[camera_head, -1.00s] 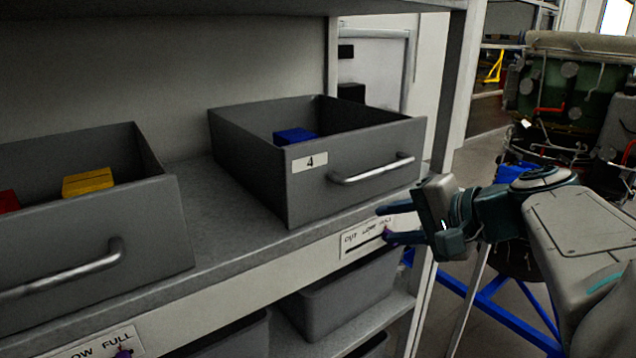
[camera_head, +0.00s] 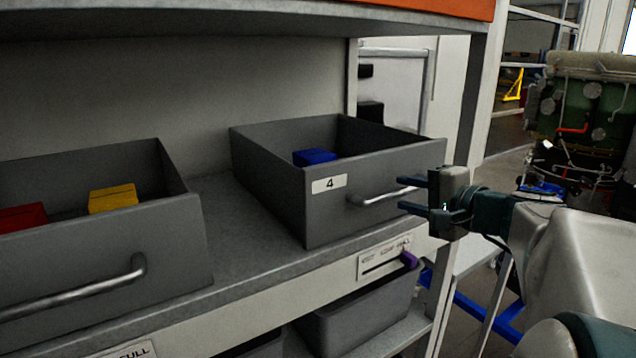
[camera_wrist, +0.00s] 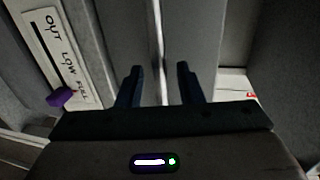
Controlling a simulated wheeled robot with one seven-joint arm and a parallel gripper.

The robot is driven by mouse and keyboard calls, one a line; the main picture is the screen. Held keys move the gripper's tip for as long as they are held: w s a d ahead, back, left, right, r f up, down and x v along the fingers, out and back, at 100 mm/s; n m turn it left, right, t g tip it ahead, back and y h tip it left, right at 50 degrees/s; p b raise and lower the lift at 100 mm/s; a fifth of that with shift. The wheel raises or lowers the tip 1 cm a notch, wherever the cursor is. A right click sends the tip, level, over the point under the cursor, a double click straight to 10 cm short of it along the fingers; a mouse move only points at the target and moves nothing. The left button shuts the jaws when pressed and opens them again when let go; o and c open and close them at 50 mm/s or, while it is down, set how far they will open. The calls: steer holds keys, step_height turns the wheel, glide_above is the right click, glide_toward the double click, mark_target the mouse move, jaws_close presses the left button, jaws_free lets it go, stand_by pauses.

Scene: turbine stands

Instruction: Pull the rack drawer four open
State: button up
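The grey drawer four (camera_head: 316,222) sits on the rack shelf, with a white "4" label on its front and a blue block (camera_head: 315,157) inside. Its silver bar handle (camera_head: 384,195) is on the front face, toward the right. My gripper (camera_head: 402,194) is open at the right end of the handle, fingers pointing left. In the wrist view the two dark fingers (camera_wrist: 160,88) are apart, and a thin bright vertical bar, likely the handle, shows between them. I cannot tell whether either finger touches it.
Another grey drawer (camera_head: 110,250) with a handle, a yellow block (camera_head: 113,198) and a red block (camera_head: 22,217) stands at left. A label strip with a purple slider (camera_head: 409,259) is on the shelf edge below drawer four. A grey bin (camera_head: 360,315) sits underneath.

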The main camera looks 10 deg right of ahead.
steer(key=shift+x, duration=1.2)
jaws_close()
steer(key=shift+s, duration=0.1)
